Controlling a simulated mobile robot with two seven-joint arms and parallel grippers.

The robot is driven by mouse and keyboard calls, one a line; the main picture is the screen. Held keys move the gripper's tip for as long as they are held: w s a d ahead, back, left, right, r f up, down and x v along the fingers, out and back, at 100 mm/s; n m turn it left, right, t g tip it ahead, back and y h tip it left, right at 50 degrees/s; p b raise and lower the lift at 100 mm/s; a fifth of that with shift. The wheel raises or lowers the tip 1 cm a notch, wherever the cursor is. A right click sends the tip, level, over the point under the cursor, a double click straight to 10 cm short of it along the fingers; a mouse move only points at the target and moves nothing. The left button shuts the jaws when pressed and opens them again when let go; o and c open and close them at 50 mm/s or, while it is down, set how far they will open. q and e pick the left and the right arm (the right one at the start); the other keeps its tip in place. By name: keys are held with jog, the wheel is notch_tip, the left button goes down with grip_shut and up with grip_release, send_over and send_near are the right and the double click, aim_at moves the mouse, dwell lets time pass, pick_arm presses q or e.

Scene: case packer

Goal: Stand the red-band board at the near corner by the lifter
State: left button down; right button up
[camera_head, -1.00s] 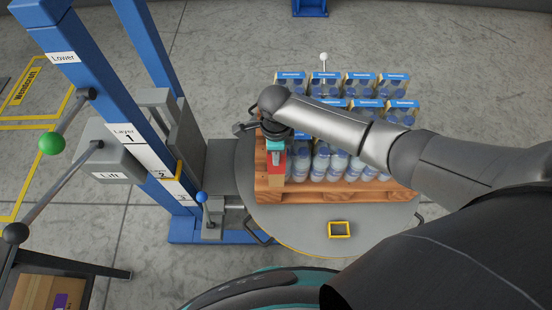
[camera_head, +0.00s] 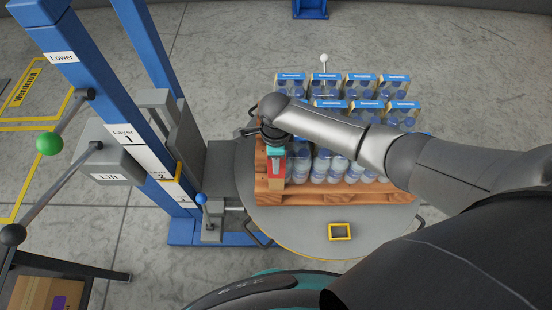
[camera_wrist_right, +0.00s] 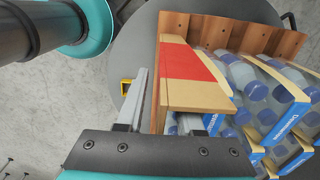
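The red-band board (camera_head: 276,167) is a tan angled board with a red band. It stands at the near left corner of the wooden pallet (camera_head: 340,197), on the lifter side, beside the bottles. The right wrist view shows the board (camera_wrist_right: 188,62) close, with one flange between the two fingers. My right gripper (camera_wrist_right: 163,112) is around that flange, with a visible gap between the left finger and the board; it looks open. In the head view, my right gripper (camera_head: 275,148) is above the board, mostly covered by my arm. My left gripper is out of view.
Several blue-labelled bottle packs (camera_head: 345,88) fill the pallet on a round grey turntable (camera_head: 300,228) with a yellow frame marker (camera_head: 340,231). The blue lifter column (camera_head: 85,75) with levers stands left. A cardboard box (camera_head: 45,292) lies at lower left.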

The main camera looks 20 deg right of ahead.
jog(key=shift+r, duration=0.1)
notch_tip(320, 180, up, 12)
jog(key=p, duration=0.3)
dwell(0.3)
